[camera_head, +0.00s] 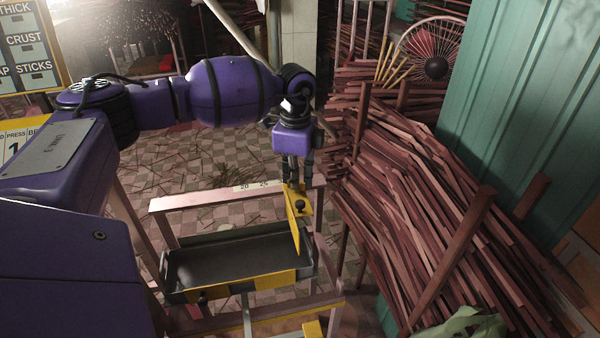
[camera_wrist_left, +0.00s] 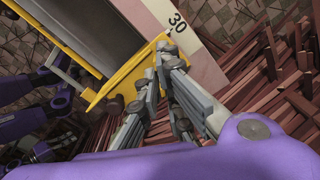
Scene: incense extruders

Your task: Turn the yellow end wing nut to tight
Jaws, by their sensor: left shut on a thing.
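My left gripper (camera_head: 298,185) points down at the far right corner of the frame, at the top of the yellow end plate (camera_head: 297,222). In the left wrist view my left gripper (camera_wrist_left: 166,56) has its fingertips close together at the upper end of the yellow end plate (camera_wrist_left: 112,80). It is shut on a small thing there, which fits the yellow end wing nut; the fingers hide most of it. A dark round knob (camera_head: 300,205) shows on the plate just below the fingers. My right gripper does not show clearly in either view.
A dark tray (camera_head: 230,253) with a yellow-and-black front edge hangs in the frame left of the plate. A pale rail with number marks (camera_head: 200,197) runs behind it. Piled reddish sticks (camera_head: 430,200) crowd the right side. A fan (camera_head: 433,55) stands behind them.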

